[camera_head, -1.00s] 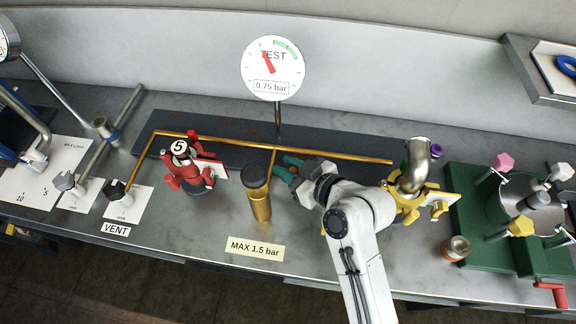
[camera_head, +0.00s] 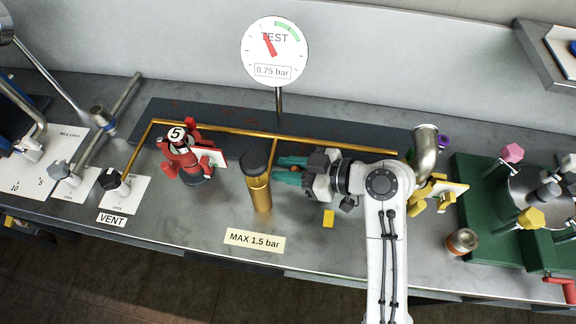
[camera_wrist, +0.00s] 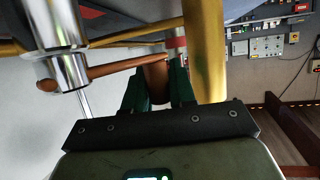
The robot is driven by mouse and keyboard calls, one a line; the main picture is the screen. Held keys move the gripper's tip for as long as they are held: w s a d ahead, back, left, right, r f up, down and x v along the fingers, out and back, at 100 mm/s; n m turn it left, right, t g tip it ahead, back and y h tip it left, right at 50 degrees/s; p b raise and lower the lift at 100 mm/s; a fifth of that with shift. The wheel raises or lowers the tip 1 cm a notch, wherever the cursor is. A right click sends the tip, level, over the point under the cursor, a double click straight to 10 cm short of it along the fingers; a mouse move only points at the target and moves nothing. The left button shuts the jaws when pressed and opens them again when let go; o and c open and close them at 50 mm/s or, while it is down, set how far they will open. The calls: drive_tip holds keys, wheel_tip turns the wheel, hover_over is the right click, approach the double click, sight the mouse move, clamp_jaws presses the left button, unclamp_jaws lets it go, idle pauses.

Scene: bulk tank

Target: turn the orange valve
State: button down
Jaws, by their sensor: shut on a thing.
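My gripper (camera_head: 280,168) reaches left with its two teal fingers beside the upright brass cylinder (camera_head: 260,192), below the horizontal brass pipe. A small bit of the orange valve (camera_head: 295,168) shows between the fingers in the head view. In the wrist view the valve's orange-brown lever (camera_wrist: 120,68) runs from a chrome stem (camera_wrist: 62,45) to a thicker end between the green fingers (camera_wrist: 160,85). The gripper is shut on this lever. Most of the valve is hidden by the gripper in the head view.
A round gauge (camera_head: 274,50) behind reads 0.75 bar. A red valve assembly (camera_head: 185,160) stands left, a yellow one (camera_head: 430,192) right beside my arm. A "MAX 1.5 bar" label (camera_head: 254,240) lies in front. The bench front is mostly clear.

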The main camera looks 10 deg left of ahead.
drive_tip(key=c, duration=1)
unclamp_jaws()
